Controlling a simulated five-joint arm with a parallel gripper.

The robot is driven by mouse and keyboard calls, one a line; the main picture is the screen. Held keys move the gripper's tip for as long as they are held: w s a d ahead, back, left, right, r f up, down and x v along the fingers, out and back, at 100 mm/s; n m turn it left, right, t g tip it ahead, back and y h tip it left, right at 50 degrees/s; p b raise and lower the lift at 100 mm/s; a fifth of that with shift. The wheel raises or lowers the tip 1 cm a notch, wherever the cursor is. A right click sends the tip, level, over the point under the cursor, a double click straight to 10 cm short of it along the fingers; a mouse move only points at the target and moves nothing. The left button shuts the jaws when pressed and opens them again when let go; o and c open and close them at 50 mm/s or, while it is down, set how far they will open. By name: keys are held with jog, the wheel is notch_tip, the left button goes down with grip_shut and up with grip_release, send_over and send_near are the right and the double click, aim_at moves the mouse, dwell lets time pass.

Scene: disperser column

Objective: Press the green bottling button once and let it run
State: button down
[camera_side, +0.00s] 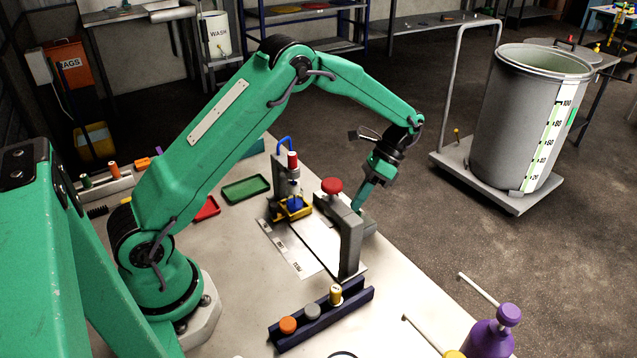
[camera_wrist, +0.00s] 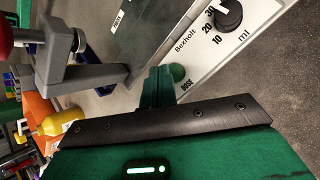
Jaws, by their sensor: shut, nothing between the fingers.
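The green button (camera_wrist: 177,72), round and labelled DOSE, sits on a white control panel (camera_wrist: 195,65) marked Bexholt in the wrist view. A black dial (camera_wrist: 229,15) marked 10, 20 and 30 ml is farther up the same panel. My gripper (camera_wrist: 160,82) is shut and empty, its fingertips right beside the button; I cannot tell whether they touch it. In the side view my gripper (camera_side: 360,205) points down behind a grey upright post (camera_side: 350,245), and the button is hidden there. A small dispenser column (camera_side: 293,180) with a red cap and blue hose stands to the left.
A blue rack (camera_side: 320,320) with several capped items lies in front. A green tray (camera_side: 246,189) lies behind. A purple bottle (camera_side: 488,340) is at front right. A large drum (camera_side: 520,120) stands off the table.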

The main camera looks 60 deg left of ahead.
aim_at(359, 212)
jog(key=shift+r, duration=0.15)
dwell(0.3)
jog(key=shift+r, duration=2.45)
jog(key=shift+r, duration=0.15)
jog(key=s+r+n+t, duration=0.4)
jog(key=s+r+t, duration=0.2)
jog(key=s+r, duration=0.45)
jog(key=s+r+n+t, duration=0.3)
jog(key=s+t, duration=0.4)
jog(key=s, duration=0.4)
jog(key=shift+d+n, duration=0.15)
jog(key=shift+n, duration=0.35)
